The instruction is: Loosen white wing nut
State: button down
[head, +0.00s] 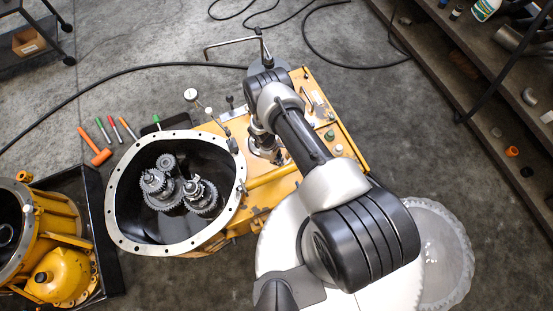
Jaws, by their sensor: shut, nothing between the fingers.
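I cannot make out the white wing nut for certain; a small pale part (339,149) sits on the right side of the yellow transmission housing (318,117), but its shape is too small to tell. My arm reaches over the housing and covers part of its top. The open round bell (116,215) of the housing holds several gears (200,196) on shafts.
Screwdrivers and an orange mallet (95,147) lie on the floor at left. A second yellow housing (62,273) stands in a black tray at lower left. Shelves (462,85) with loose parts line the right. Black cables cross the floor at the back.

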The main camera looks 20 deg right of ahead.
jog(key=shift+s+a+n, duration=0.1)
jog(key=shift+s+n, duration=0.3)
jog(key=shift+n, duration=0.7)
jog(key=shift+s, duration=0.15)
dwell(1.5)
